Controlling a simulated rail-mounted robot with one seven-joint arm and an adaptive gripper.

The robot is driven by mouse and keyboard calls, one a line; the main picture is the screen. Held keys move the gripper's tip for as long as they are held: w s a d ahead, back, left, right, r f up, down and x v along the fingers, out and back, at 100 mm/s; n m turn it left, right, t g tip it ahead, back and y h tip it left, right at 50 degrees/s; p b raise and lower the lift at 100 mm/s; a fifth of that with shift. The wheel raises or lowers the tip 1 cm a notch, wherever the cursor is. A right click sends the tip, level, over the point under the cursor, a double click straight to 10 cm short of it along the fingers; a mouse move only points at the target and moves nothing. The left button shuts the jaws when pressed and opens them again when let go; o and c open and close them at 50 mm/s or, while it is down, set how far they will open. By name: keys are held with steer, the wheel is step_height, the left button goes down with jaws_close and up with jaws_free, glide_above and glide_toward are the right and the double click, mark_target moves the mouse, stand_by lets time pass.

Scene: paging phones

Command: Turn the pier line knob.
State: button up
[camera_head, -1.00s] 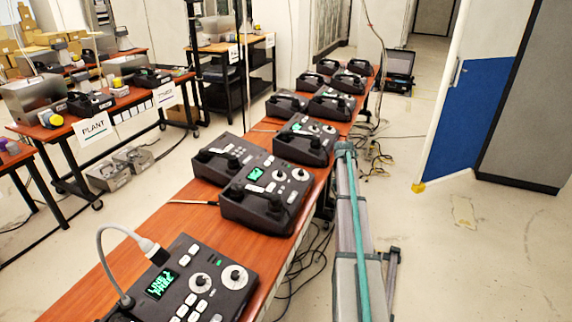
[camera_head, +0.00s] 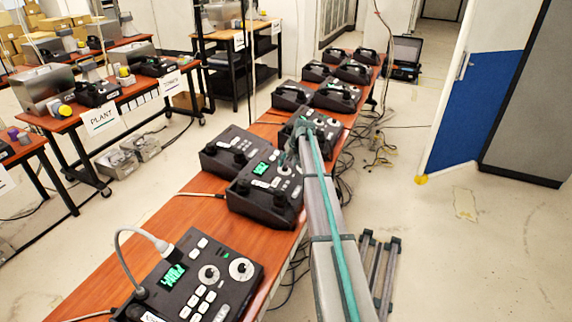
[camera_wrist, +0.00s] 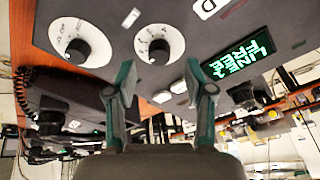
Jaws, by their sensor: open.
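Dark paging phone consoles stand in a row on a long wooden table. In the wrist view, one console (camera_wrist: 205,45) fills the top, seen upside down. It has two black knobs on white dials, a left knob (camera_wrist: 77,49) and a right knob (camera_wrist: 158,50), and a green display (camera_wrist: 240,55) that seems to read "LINE? FREE". My gripper (camera_wrist: 158,85) is open, its fingertips apart just below the right knob in the picture, with nothing between them. In the head view, my gripper (camera_head: 303,130) is over the middle consoles. I cannot tell which knob is the pier line knob.
The nearest console (camera_head: 195,285) has a lit display and a gooseneck microphone (camera_head: 150,240). Another console (camera_head: 265,195) is close left of my arm. Loose cables (camera_head: 375,165) lie on the floor at right. Side tables with equipment are at left.

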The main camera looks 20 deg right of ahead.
mark_target(285, 167)
steer(key=shift+p+x, duration=0.4)
steer(key=shift+x, duration=1.4)
jaws_close()
